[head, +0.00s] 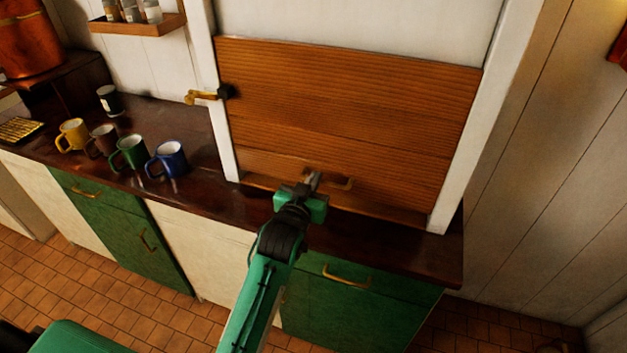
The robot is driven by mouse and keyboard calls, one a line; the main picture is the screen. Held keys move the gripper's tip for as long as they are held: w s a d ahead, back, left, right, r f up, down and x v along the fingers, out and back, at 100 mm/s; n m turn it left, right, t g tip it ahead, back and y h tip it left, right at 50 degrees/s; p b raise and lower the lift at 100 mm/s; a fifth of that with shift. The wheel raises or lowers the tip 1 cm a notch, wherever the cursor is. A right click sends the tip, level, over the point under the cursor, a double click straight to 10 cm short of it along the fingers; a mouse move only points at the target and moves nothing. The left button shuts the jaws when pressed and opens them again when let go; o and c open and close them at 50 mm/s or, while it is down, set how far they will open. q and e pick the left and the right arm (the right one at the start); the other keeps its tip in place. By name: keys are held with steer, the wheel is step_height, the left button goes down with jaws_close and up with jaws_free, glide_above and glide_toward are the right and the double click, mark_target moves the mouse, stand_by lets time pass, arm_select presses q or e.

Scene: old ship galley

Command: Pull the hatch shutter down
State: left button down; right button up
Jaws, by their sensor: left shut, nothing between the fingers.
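The hatch shutter (350,120) is a brown wooden panel of horizontal slats in a white frame (470,150). Its lower edge is down at or very near the dark counter (400,242); I cannot tell whether it touches. My right gripper is not in view.
A brass latch (205,96) sits on the frame's left post. Yellow, brown, green and blue mugs (168,160) stand on the counter to the left, with a dark cup (110,100) behind. A spice shelf (140,26) hangs above. Green cabinets (360,305) are below.

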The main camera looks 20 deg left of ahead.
arm_select(q)
steer(key=shift+w+f, duration=0.1)
steer(key=shift+f, duration=0.35)
step_height(320, 180, down, 5)
steer(key=shift+r+b, duration=0.15)
steer(key=shift+b, duration=0.5)
steer(key=shift+f, duration=0.2)
